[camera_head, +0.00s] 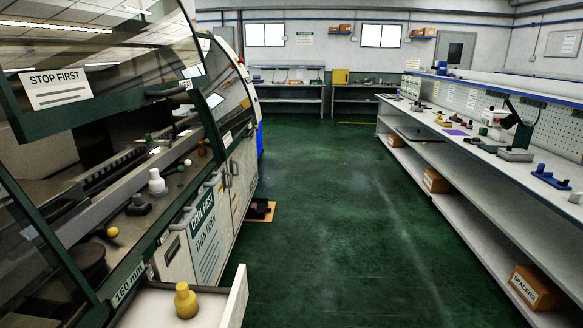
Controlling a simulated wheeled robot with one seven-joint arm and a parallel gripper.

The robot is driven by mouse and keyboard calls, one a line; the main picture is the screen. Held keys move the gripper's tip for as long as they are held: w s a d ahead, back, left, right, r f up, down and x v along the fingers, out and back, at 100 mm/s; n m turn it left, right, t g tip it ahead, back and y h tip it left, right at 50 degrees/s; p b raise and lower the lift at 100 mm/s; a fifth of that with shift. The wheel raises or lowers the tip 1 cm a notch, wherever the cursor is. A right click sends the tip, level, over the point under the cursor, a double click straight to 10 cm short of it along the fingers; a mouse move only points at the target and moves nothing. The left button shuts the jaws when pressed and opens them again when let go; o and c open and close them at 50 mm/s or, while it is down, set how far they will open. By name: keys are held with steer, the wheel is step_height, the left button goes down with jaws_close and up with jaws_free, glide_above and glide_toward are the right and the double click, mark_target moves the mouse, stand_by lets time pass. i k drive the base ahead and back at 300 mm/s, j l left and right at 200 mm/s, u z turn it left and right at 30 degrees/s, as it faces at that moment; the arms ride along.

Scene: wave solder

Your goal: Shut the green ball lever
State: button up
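A small green ball-like knob (148,137) shows inside the machine at left, beyond the white bottle. It is too small to tell how its lever is turned. Nearer me on the same machine are a white ball (187,162) and a yellow ball (112,232). My gripper is not in view.
The raised glass hood with a STOP FIRST sign (56,88) overhangs the machine. A white bottle (157,183) stands on its ledge. An open drawer (236,300) holding a yellow bottle (185,301) juts out in front. The green floor (325,220) is clear toward the right-hand bench (470,165).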

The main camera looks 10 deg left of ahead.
mark_target(180, 169)
steer(key=i+l+z, duration=0.2)
steer(key=i, duration=1.8)
steer(key=i+j+u, duration=0.2)
steer(key=i+u, duration=0.25)
steer(key=i, duration=0.3)
steer(key=i+u, duration=0.4)
steer(key=i, duration=0.35)
steer(key=i+j+u, duration=0.2)
steer(key=i+j, duration=0.5)
